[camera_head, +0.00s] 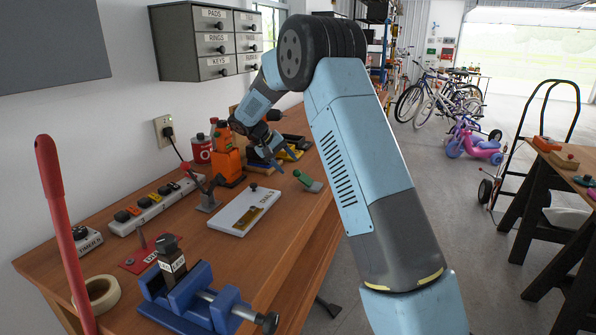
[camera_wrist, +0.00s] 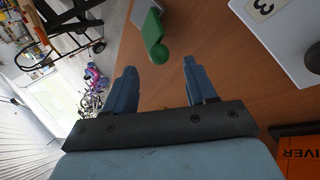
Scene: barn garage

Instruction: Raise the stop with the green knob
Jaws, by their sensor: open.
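The stop's green knob (camera_head: 302,176) is near the right edge of the wooden bench, beside a small grey-green plate (camera_head: 315,187). In the wrist view the green knob (camera_wrist: 156,46) is a rounded green end on a short green piece, beside the plate (camera_wrist: 146,12). The stop looks low and tilted, but its exact angle is hard to tell. My gripper (camera_head: 280,163) is above the bench, just left of and behind the knob. In the wrist view my gripper (camera_wrist: 160,68) is open and empty, with the knob ahead of the gap between its fingers, apart from both.
A white panel (camera_head: 240,215) with a dark knob lies left of the stop. An orange device (camera_head: 228,160) and dark trays (camera_head: 292,142) stand close to my gripper. A blue vise (camera_head: 195,300), a power strip (camera_head: 150,205) and a red bar (camera_head: 65,235) are nearer.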

